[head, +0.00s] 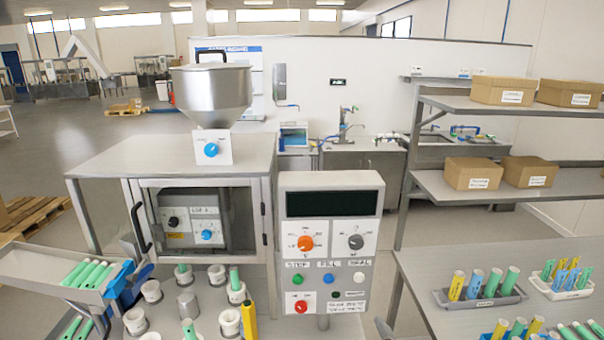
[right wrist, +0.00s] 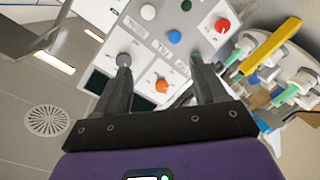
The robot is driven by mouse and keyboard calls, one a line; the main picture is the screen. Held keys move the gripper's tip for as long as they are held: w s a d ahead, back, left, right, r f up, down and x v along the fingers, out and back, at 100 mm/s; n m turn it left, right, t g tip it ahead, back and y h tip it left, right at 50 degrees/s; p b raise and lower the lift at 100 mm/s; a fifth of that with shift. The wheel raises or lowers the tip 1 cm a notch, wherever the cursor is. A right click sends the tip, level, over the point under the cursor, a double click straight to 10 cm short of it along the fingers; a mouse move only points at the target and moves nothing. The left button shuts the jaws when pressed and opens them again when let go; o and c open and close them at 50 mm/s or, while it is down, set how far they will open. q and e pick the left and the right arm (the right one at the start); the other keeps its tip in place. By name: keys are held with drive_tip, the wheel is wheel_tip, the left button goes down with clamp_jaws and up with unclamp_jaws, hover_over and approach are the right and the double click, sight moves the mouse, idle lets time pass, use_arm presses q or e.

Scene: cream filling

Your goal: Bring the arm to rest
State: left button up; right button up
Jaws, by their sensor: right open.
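My right gripper (right wrist: 160,62) shows in the right wrist view, its two dark fingers spread apart with nothing between them. The fingers point towards the control panel (right wrist: 180,38), which appears turned over in that view. The left finger overlaps the grey knob, and the right finger is near the green button; whether either touches cannot be told. In the head view the control panel (head: 331,262) stands upright in the middle, with an orange knob (head: 305,243), a grey knob (head: 356,242) and a red knob (head: 301,306). My left gripper is in neither view.
A filling machine with a steel hopper (head: 212,90) stands left of the panel. A tube chute (head: 45,265) is at left. Shelves with boxes (head: 503,90) and tube racks (head: 480,297) are at right.

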drive_tip(key=s+a+f+m+g+y+b, duration=0.15)
drive_tip(key=s+f+m+g, duration=0.25)
drive_tip(key=f, duration=1.1)
drive_tip(key=s+f+m+g+b, duration=0.3)
drive_tip(key=f+g, duration=0.2)
drive_tip(key=f, duration=1)
drive_tip(key=s+a+f+m+g+y+b, duration=0.1)
drive_tip(key=s+a+f+m+g, duration=0.1)
drive_tip(key=s+f, duration=0.5)
drive_tip(key=s+a+f+m+g+b, duration=0.1)
drive_tip(key=s+a+f+m+g, duration=0.1)
drive_tip(key=s+f+m+g, duration=0.2)
drive_tip(key=s+f+m, duration=0.1)
drive_tip(key=s+f, duration=0.1)
drive_tip(key=s, duration=0.1)
drive_tip(key=shift+s+f+y, duration=0.35)
drive_tip(key=shift+d, duration=0.1)
drive_tip(key=shift+c, duration=0.3)
